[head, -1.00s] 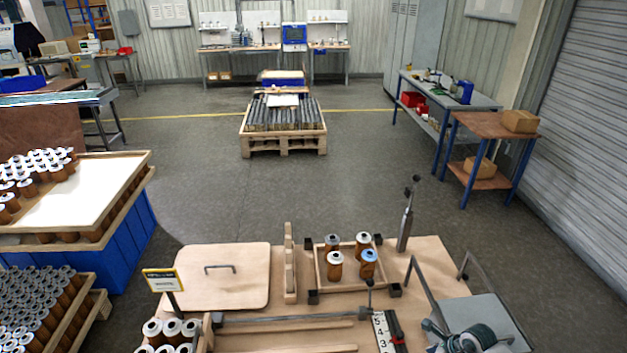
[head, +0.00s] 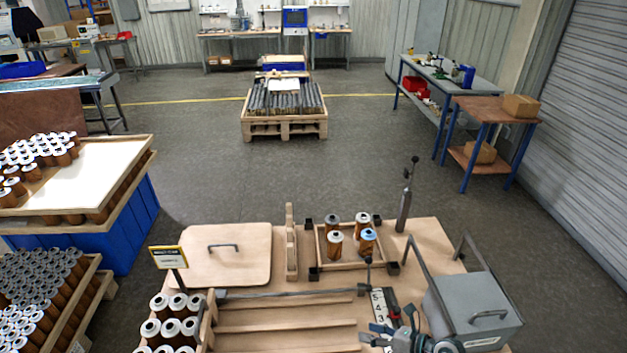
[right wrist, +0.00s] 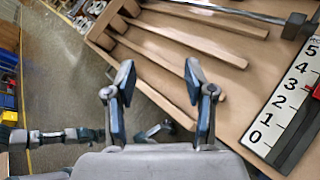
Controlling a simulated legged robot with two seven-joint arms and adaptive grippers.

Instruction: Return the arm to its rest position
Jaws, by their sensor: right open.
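My right gripper (head: 388,327) is at the bottom of the head view, left of the grey lidded box and over the front of the wooden bench top (head: 290,286). In the right wrist view its two blue-padded fingers (right wrist: 158,76) stand apart with nothing between them. Several cartridges with brown bodies stand in a small wooden tray (head: 318,246); one of them has a blue top (head: 368,240). My left gripper does not show clearly in either view.
A black-and-white number scale (right wrist: 283,112) lies near the gripper. A grey box (head: 470,308) with a handle is to the right. A thin dark post (head: 405,205) rises behind. White-topped cartridges (head: 170,325) and a sign (head: 168,257) are at left.

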